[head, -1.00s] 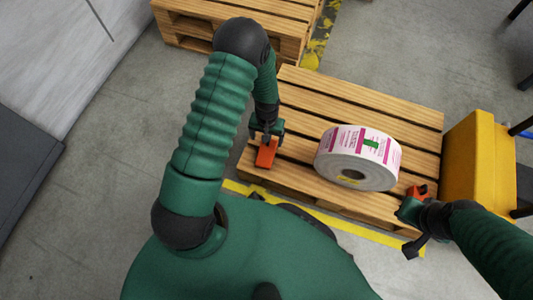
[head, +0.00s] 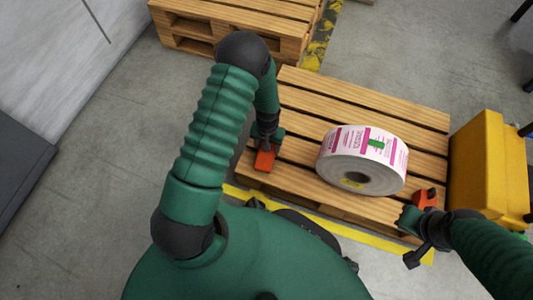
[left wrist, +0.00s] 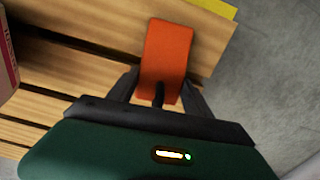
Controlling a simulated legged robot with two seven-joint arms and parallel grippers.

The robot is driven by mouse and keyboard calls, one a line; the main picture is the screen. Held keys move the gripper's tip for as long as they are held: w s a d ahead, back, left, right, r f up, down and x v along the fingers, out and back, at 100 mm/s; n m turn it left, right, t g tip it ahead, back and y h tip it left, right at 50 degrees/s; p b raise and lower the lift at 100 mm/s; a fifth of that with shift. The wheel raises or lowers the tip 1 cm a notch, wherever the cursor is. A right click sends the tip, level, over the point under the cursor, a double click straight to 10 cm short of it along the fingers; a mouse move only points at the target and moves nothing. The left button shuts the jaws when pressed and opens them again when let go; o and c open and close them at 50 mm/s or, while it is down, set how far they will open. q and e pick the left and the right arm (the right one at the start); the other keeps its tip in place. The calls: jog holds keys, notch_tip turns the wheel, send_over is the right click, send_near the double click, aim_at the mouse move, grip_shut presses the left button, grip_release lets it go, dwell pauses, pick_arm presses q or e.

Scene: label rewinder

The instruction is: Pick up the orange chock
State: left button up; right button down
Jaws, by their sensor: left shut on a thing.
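One orange chock (head: 264,160) is at the front left part of the wooden pallet. My left gripper (head: 266,146) is shut on it from above. In the left wrist view the orange chock (left wrist: 166,58) is between the two dark fingers (left wrist: 160,92) of that gripper, over the slats near the pallet's edge. I cannot tell whether it touches the wood. A second orange chock (head: 425,198) is at the right side of the pallet. My right gripper (head: 407,217) is close beside it; its fingers are too small to read.
A large white label roll (head: 362,160) with pink print lies on the pallet (head: 365,104), between the two chocks. A yellow block-shaped unit (head: 488,168) stands right of the pallet. Another pallet (head: 235,22) is at the back.

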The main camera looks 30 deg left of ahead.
pick_arm(q)
grip_shut()
